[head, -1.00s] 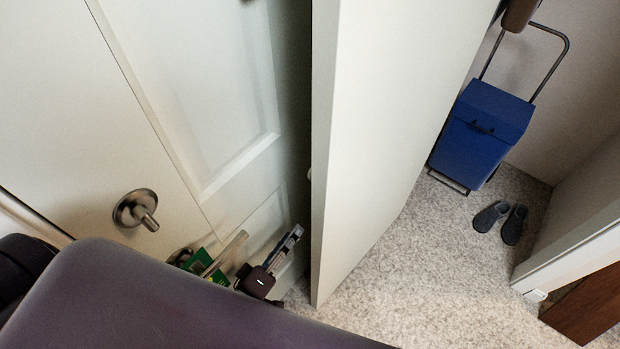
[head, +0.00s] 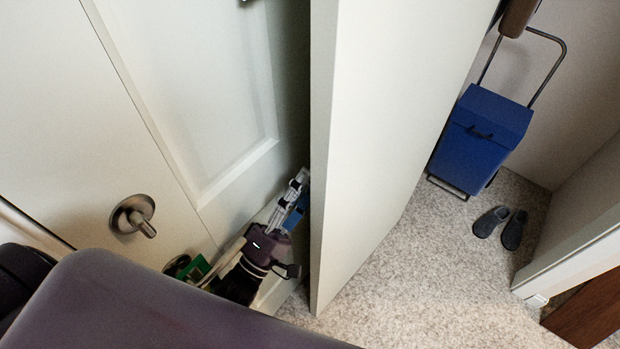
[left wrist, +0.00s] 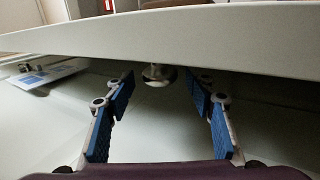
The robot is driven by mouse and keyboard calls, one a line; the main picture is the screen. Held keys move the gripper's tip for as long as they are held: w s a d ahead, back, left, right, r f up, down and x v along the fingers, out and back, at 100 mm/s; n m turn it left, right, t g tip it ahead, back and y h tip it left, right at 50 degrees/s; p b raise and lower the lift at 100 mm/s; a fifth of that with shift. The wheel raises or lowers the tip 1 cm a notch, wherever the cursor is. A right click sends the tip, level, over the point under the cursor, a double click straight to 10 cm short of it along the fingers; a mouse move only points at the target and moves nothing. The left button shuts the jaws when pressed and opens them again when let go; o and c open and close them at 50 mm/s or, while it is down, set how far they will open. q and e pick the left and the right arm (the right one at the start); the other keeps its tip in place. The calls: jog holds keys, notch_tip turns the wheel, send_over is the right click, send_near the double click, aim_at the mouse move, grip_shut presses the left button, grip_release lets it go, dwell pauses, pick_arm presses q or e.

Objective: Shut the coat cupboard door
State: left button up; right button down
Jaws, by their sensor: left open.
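The white door (head: 400,110) stands open in the middle of the head view, its near edge running almost straight up and down. My left gripper (head: 298,192) is low on the left side of this door, close to its edge. In the left wrist view the gripper (left wrist: 161,88) is open, with its blue-padded fingers apart and nothing between them. A round metal knob (left wrist: 158,73) on the door face shows just beyond the fingertips. The door's pale edge (left wrist: 180,32) crosses above it. I cannot tell whether a finger touches the door. My right gripper is not in view.
A blue trolley (head: 482,135) and dark slippers (head: 502,226) are on the speckled carpet (head: 400,262) right of the door. Another white panelled door with a metal handle (head: 134,214) fills the left. A white frame post (head: 570,265) stands at right.

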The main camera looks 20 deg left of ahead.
pick_arm(q)
jog(key=shift+w+d+r, duration=0.15)
jog(key=shift+w+r, duration=0.05)
jog(key=shift+w, duration=0.25)
jog(key=shift+c, duration=0.3)
grip_shut()
